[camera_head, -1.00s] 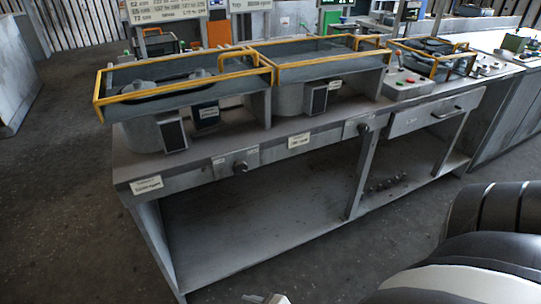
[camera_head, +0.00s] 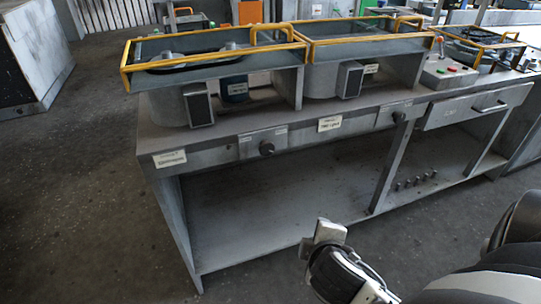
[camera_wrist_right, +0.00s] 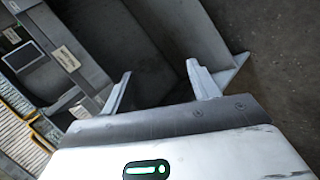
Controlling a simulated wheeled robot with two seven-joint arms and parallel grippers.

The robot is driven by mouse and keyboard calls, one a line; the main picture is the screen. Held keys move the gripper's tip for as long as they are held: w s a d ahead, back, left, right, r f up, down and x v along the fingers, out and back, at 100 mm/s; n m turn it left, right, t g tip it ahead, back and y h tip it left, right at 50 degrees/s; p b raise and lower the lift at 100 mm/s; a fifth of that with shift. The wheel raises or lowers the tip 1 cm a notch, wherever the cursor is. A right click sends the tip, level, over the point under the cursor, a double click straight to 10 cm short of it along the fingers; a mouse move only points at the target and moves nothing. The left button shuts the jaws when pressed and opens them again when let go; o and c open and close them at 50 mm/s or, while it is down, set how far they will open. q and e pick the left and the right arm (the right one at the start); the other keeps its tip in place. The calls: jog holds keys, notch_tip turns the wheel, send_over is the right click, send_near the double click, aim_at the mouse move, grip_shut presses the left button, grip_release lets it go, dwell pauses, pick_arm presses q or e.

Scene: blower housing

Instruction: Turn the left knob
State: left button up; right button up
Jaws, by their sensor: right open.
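The left knob (camera_head: 266,148) is a small dark knob on a plate on the bench's front edge, left of centre. A second dark knob (camera_head: 398,117) is farther right on the same edge. My right gripper (camera_head: 328,231) is in front of the bench, below and right of the left knob, well apart from it. In the right wrist view its two fingers (camera_wrist_right: 160,69) are spread with nothing between them. I cannot make out the left knob clearly in that view. My left gripper is not in view.
The grey bench (camera_head: 228,243) has an open lower shelf. Two yellow-railed frames (camera_head: 215,61) stand over round housings on top. A drawer (camera_head: 475,108) and a button box (camera_head: 447,72) are to the right. The floor in front is clear.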

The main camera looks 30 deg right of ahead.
jog(key=w+d+r+n+t+h, duration=0.25)
jog(key=w+r+n+t, duration=0.2)
jog(key=n, duration=0.45)
jog(key=n+t+y+p, duration=0.1)
jog(key=n+t+y, duration=0.4)
jog(key=n, duration=0.8)
send_near(268, 150)
jog(key=shift+t+h, duration=0.25)
jog(key=shift+h, duration=0.1)
jog(key=x, duration=0.8)
jog(key=shift+w+a+f, duration=0.15)
jog(key=shift+f, duration=0.05)
jog(key=c, duration=1)
